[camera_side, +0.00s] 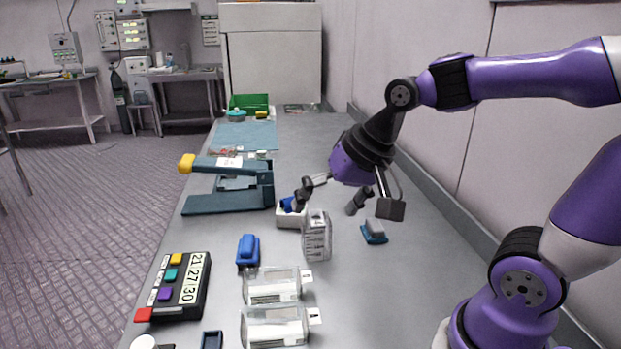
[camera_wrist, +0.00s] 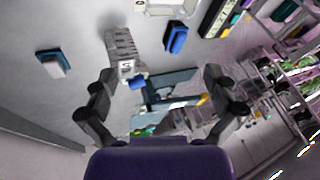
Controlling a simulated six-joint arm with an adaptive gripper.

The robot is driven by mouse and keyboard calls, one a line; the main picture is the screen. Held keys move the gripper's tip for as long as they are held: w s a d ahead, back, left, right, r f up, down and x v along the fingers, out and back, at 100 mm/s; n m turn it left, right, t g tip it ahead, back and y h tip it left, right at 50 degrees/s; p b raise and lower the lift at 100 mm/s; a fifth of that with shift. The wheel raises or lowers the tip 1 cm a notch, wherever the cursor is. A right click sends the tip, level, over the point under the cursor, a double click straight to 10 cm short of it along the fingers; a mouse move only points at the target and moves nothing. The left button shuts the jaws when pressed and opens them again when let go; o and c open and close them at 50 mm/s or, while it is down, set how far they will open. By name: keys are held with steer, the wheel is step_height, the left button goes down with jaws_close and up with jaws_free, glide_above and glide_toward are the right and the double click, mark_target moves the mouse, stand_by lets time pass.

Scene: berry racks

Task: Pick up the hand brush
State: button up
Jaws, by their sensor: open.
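A small blue block with a pale grey-white upper part, which looks like the hand brush (camera_side: 374,232), lies on the bench to the right of the printed box in the side view. It also shows at the upper left of the wrist view (camera_wrist: 55,63). My gripper (camera_side: 332,196) is open and empty above the bench, up and to the left of the brush in the side view. In the wrist view its two fingers (camera_wrist: 160,98) are spread wide, and the brush lies outside them, beyond the left finger.
A white printed box (camera_side: 317,242) stands beneath my gripper, beside a small white bin (camera_side: 289,219) with blue contents. Nearby are a blue object (camera_side: 248,250), clear packs (camera_side: 272,286), a timer (camera_side: 182,284) and a large stapler-like tool (camera_side: 230,190). A wall edges the bench's right.

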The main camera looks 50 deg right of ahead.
steer(key=w+d+f+m+y, duration=0.1)
steer(key=w+f+m+y, duration=0.3)
steer(key=w+m, duration=0.65)
steer(key=m+t, duration=0.1)
steer(key=m, duration=0.9)
glide_toward(247, 242)
steer(key=f, duration=0.2)
steer(key=shift+m+y, duration=0.35)
steer(key=shift+y, duration=0.15)
steer(key=x, duration=0.4)
steer(key=shift+w+a, duration=0.2)
steer(key=shift+w, duration=0.3)
steer(key=x, duration=0.6)
steer(key=shift+w, duration=0.1)
steer(key=c, duration=0.9)
